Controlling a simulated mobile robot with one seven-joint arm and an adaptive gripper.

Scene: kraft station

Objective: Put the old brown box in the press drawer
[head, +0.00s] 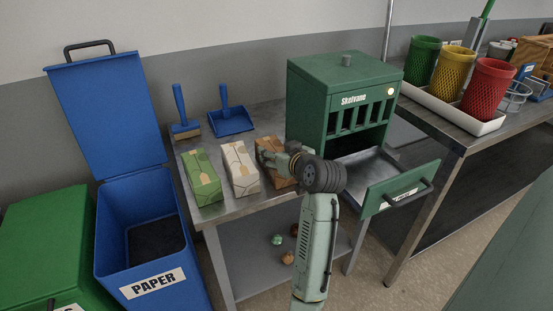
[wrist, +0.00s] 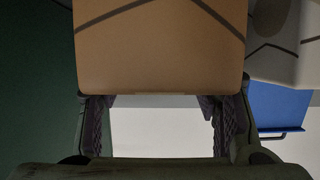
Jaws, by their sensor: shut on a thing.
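The brown box (head: 268,146) stands on the metal table at the right of a row of boxes, partly hidden behind my arm. It fills the upper middle of the wrist view (wrist: 160,50), between the fingers. My gripper (wrist: 160,125) is shut on the brown box; in the head view my wrist hides most of it. Whether the box is lifted off the table I cannot tell. The green press (head: 335,100) stands to the right of the box. Its drawer (head: 400,190) is pulled open toward the front and its visible floor is empty.
A green box (head: 202,178) and a white box (head: 240,168) stand left of the brown box. A blue brush (head: 182,112) and dustpan (head: 230,121) lie behind them. An open blue paper bin (head: 150,240) stands at left. Several small things lie on the lower shelf (head: 250,250).

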